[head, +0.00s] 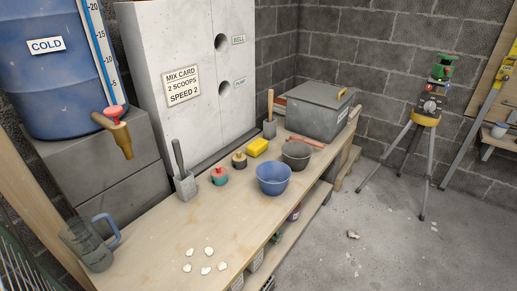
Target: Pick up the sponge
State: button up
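A yellow block that looks like the sponge (257,147) lies on the wooden workbench (150,240), toward its back edge near the grey wall block. It sits behind the blue bowl (273,179) and left of the grey bowl (296,155). A small dark pot with a tan top (239,160) stands just left of it. Its top and front side show clearly. My gripper is not in view.
A trowel (183,175) and a red-topped pot (219,176) stand left of the sponge. A scoop (269,120) and grey lidded box (319,108) stand beyond it. A clear jug (87,245) and several pale chips (206,268) are nearer. Open floor (370,240) lies right.

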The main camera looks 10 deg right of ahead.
aim_at(256, 148)
jog(key=u, duration=2.45)
jog(key=z, duration=2.4)
jog(key=i+l+u, duration=0.1)
jog(key=u, duration=0.3)
jog(key=i+l+u, duration=0.1)
jog(key=l+u, duration=0.25)
jog(key=i+l+u, duration=0.15)
jog(key=l, duration=0.3)
jog(key=i+l+u, duration=0.15)
jog(key=l, duration=0.25)
jog(key=l+u, duration=0.1)
jog(key=l, duration=0.35)
jog(key=i+l+u, duration=0.15)
jog(key=l, duration=0.35)
